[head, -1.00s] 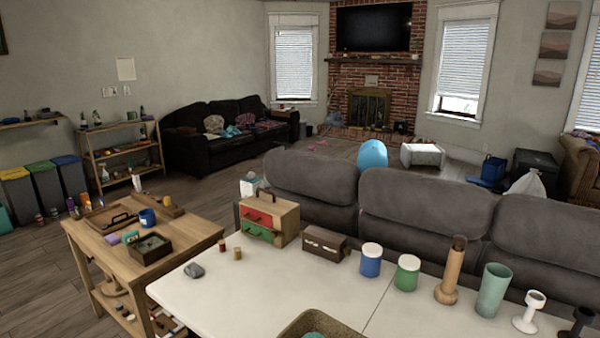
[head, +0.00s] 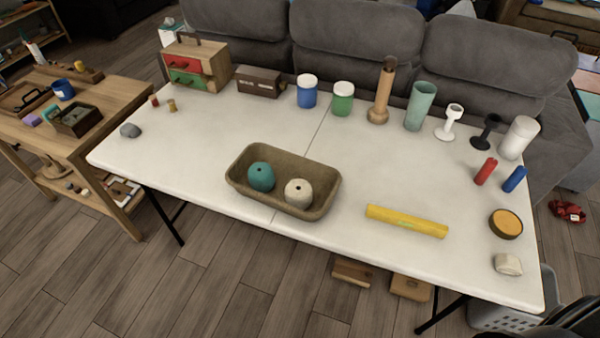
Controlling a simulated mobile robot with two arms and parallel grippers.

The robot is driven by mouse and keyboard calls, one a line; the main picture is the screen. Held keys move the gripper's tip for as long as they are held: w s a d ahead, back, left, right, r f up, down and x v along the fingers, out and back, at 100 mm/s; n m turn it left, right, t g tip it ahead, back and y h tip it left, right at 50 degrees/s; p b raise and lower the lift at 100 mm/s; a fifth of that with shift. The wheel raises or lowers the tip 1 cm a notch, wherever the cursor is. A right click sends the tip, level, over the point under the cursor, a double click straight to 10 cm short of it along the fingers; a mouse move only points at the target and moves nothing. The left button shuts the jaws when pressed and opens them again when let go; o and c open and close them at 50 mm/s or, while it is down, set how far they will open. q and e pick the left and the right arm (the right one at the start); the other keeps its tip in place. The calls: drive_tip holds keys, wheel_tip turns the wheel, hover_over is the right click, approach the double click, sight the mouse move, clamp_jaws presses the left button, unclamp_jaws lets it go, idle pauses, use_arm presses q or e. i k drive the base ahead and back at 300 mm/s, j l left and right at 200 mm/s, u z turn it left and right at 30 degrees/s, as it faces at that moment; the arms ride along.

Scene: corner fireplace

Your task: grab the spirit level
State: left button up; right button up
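A yellow bar-shaped thing, which looks like the spirit level (head: 406,221), lies flat on the white table (head: 200,175) near its front edge, right of the middle. It lies lengthwise, its right end a little closer to the front edge. Nothing covers it. Neither of my grippers shows in the head view.
A brown tray (head: 238,182) with a teal and a cream round object stands left of the level. A round orange-topped container (head: 506,223) and a pale block (head: 508,264) lie to its right. Jars, a toolbox and cups line the back. The table around the level is clear.

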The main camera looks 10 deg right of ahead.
sight(434, 229)
drive_tip(key=z, duration=1.35)
